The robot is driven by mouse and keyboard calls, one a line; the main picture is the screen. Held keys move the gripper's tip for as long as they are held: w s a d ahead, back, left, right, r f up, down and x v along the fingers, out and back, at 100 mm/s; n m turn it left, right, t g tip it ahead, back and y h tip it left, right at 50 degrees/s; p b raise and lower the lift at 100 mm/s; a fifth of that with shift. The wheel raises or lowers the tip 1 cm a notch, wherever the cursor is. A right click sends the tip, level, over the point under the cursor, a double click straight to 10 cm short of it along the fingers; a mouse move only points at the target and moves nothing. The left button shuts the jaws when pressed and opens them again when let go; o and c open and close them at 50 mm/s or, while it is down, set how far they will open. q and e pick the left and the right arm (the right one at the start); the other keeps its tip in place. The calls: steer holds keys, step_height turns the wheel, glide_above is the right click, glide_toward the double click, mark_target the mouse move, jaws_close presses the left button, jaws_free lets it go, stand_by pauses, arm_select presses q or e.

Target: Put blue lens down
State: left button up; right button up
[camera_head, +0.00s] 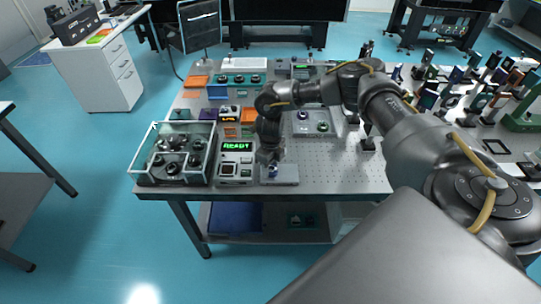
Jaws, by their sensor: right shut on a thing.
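My right gripper (271,161) points down near the front edge of the optical table (340,178). It is shut on the blue lens (272,170), a small dark blue piece at its fingertips. The lens is over a flat grey plate (289,175) on the table. I cannot tell whether the lens touches the plate. My forearm and wrist hide part of the table behind the gripper. My left gripper is not in view.
A device with a green READY display (237,146) stands just left of the gripper. A glass-walled case (172,152) with several dark parts is further left. Another grey plate with round parts (313,122) lies behind. Many mounted optics crowd the right side. Bare perforated tabletop lies right of the gripper.

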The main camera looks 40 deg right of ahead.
mark_target(270, 168)
steer(key=shift+f, duration=0.2)
steer(key=o, duration=1)
steer(key=shift+r, duration=0.15)
steer(key=shift+r, duration=0.2)
step_height(270, 168, up, 12)
steer(key=b, duration=0.3)
steer(key=shift+f, duration=0.15)
